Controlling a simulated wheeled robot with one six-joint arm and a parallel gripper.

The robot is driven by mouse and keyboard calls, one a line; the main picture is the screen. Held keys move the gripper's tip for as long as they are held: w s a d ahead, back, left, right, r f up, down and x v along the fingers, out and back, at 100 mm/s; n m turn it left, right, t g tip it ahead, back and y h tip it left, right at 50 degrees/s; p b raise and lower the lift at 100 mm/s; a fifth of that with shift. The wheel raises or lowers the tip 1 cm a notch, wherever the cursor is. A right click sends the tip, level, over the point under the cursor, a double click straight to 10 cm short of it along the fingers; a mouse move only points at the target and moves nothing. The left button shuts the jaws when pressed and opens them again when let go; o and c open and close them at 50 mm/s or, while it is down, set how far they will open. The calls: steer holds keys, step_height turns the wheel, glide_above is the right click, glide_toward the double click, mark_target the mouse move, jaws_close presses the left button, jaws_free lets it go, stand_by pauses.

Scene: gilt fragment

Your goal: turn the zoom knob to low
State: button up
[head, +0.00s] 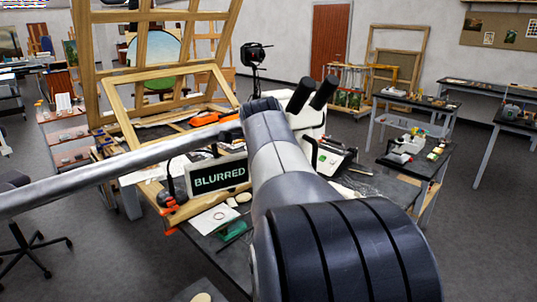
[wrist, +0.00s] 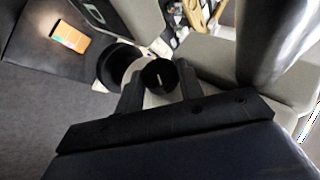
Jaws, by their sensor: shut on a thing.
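The zoom knob (wrist: 158,75) is a round black knob with a short pale line on its face, seen in the wrist view. My gripper (wrist: 159,80) has one dark finger on each side of the knob and is shut on it. The knob sits on a pale body. The white microscope (head: 310,118) with two black eyepieces stands on the bench in the head view, partly behind my arm. The knob and my gripper are hidden behind my arm in that view. I cannot read any zoom setting.
A small display (head: 219,178) on the bench reads "BLURRED". A wooden easel frame (head: 118,110) stands to the left. White sheets and a green tool (head: 232,230) lie at the bench front. An orange box (wrist: 70,37) lies on a dark surface in the wrist view.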

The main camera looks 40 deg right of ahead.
steer(key=shift+f, duration=0.1)
steer(key=o, duration=1)
steer(key=b+v, duration=0.2)
steer(key=v, duration=0.9)
